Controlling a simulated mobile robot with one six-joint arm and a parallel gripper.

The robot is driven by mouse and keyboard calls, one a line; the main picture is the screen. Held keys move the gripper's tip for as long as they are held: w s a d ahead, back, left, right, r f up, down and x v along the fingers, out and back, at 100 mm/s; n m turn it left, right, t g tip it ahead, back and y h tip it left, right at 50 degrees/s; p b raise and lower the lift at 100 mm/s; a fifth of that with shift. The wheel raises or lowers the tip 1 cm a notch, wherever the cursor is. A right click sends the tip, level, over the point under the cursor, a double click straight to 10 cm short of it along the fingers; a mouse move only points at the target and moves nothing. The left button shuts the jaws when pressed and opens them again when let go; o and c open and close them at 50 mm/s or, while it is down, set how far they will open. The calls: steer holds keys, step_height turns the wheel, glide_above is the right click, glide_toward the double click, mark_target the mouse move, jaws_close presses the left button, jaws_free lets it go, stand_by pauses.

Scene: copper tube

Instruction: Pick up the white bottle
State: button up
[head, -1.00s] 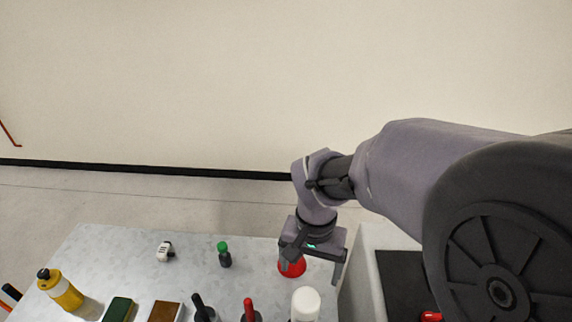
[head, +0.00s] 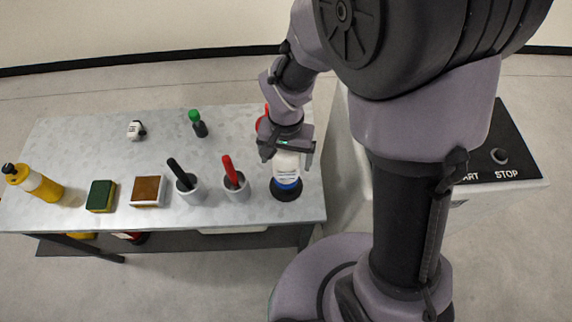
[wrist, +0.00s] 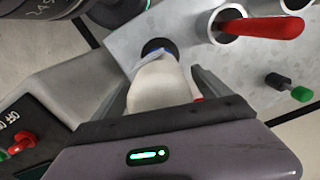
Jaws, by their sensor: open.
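The white bottle (head: 286,168) stands upright near the right end of the grey table, with a blue band low down and a dark round base under it. It also shows in the wrist view (wrist: 160,84), directly ahead of my gripper. My gripper (head: 287,156) is open right above and around the bottle's top in the head view. In the wrist view my gripper's two fingers (wrist: 162,88) lie on either side of the bottle. I cannot tell whether either finger touches it.
On the table (head: 75,150), a cup with a red handle (head: 236,186) and a cup with a black handle (head: 187,187) stand left of the bottle. A red object (head: 262,123) is close behind my gripper. A machine with START and STOP labels (head: 500,150) stands to the right.

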steer(key=shift+r, duration=0.15)
steer(key=shift+c, duration=0.9)
jaws_close()
